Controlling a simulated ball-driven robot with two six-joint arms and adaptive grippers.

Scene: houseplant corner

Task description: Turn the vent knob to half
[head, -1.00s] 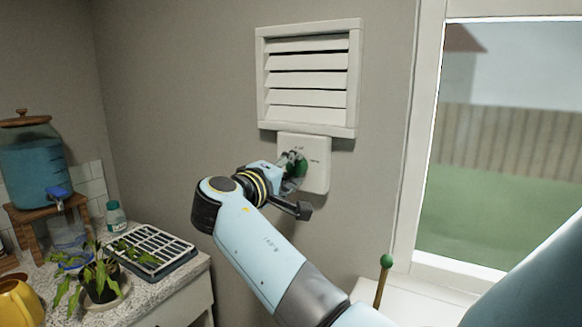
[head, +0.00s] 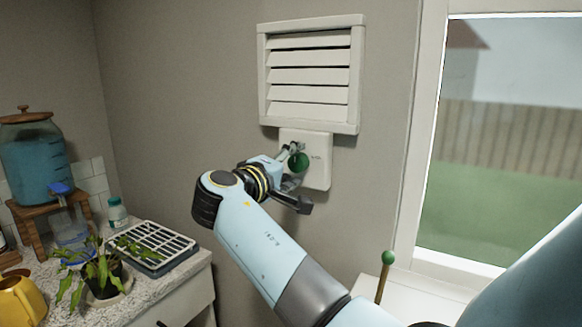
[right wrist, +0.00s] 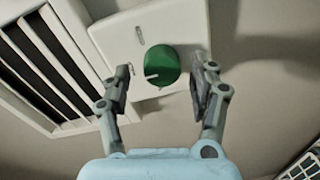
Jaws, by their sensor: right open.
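The green round vent knob (head: 299,162) sits on a white plate (head: 319,172) under the louvred wall vent (head: 311,72). In the right wrist view the knob (right wrist: 163,62) shows a short white pointer line at its lower left edge, and the plate (right wrist: 118,40) bears small marks too fine to read. Dark gaps show between the vent slats. My right gripper (right wrist: 164,76) is open, with one finger on each side of the knob and a gap on both sides. It also shows in the head view (head: 289,160). My left gripper is out of view.
A counter at the lower left holds a potted plant (head: 102,270), a drain tray (head: 155,246), a yellow watering can (head: 18,298) and a blue-filled dispenser (head: 35,160). A green-topped stick (head: 386,265) stands before the window. The wall around the plate is clear.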

